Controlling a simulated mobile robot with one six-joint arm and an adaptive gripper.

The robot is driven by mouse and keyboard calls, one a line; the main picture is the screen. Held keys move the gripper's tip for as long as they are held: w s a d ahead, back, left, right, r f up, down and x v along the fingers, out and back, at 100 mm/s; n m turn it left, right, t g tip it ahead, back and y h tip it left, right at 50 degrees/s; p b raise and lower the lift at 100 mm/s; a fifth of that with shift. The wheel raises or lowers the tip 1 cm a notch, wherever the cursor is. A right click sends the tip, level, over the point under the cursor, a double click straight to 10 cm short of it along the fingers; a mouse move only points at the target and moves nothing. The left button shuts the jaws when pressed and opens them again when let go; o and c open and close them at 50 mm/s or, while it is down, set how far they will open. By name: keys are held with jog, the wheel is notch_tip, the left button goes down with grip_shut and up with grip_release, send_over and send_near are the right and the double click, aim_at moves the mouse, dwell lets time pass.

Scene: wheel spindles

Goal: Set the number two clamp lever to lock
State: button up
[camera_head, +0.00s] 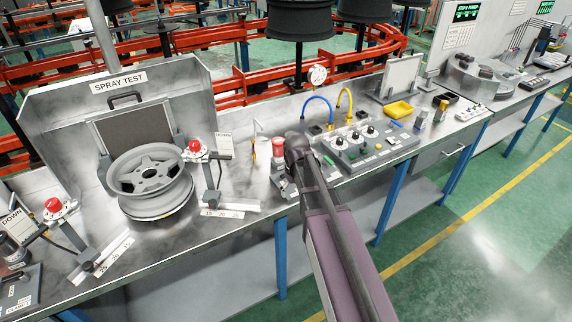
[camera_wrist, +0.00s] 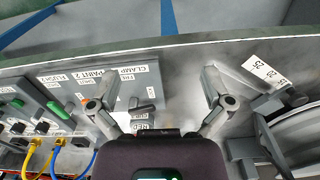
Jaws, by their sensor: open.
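The control panel (camera_head: 368,143) has knobs, green levers and blue and yellow hoses. A red button (camera_head: 278,147) stands left of my gripper. A wheel (camera_head: 150,178) sits by the spray test booth (camera_head: 122,95). A numbered strip (camera_wrist: 265,70) lies right of my right finger.

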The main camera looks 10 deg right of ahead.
jog(key=w+r+n+p, duration=0.2)
jog(key=w+r+p, duration=0.1)
jog(key=w, duration=0.5)
jog(key=w+r+n+p, duration=0.1)
jog(key=w+r+p, duration=0.2)
jog(key=w, duration=0.6)
jog(key=shift+d+r+n, duration=0.3)
jog(key=shift+r+n, duration=0.1)
jog(key=shift+r, duration=0.3)
jog(key=shift+f, duration=0.15)
notch_tip(320, 180, down, 14)
jog(key=b, duration=1.3)
jog(key=shift+r+b, duration=0.25)
jog(key=shift+b, duration=0.1)
jog(key=c, duration=0.9)
